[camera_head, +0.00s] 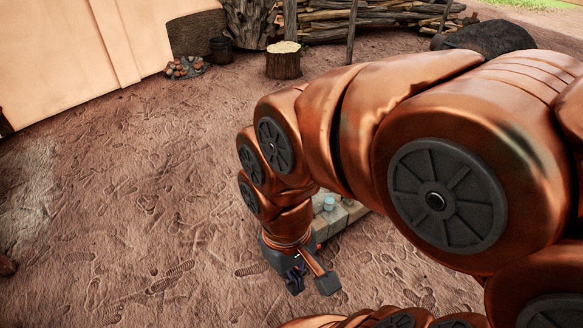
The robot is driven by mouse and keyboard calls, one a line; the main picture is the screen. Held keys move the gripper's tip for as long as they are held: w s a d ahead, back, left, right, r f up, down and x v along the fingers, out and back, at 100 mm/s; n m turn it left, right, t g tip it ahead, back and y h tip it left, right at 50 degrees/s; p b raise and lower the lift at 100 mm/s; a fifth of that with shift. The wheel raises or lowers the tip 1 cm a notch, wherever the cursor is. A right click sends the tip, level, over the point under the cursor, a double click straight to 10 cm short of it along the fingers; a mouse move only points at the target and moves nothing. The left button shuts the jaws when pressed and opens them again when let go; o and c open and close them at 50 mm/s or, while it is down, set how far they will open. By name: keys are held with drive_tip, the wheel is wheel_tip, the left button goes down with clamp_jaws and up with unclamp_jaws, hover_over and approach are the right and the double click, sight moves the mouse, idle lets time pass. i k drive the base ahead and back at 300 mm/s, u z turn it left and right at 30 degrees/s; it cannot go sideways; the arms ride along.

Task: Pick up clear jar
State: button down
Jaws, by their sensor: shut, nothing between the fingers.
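A small pale bluish, glassy-looking object (329,203), which may be the clear jar, stands on a low pale block surface (335,217) just behind my arm's end. My arm hides part of that surface, and the object is too small to make out clearly. My gripper (310,284) is low in the picture, in front of and a little left of the surface, over bare ground. It points downward, is shut and holds nothing. It is apart from the bluish object.
My arm fills the right side and hides much there. A tree stump (284,66), a ring of stones (185,68), a dark bucket (222,49), stacked firewood (345,20) and a dark mound (488,38) lie at the back. The dirt ground at left is clear.

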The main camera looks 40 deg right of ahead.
sight(329, 199)
drive_tip(key=z, duration=1.35)
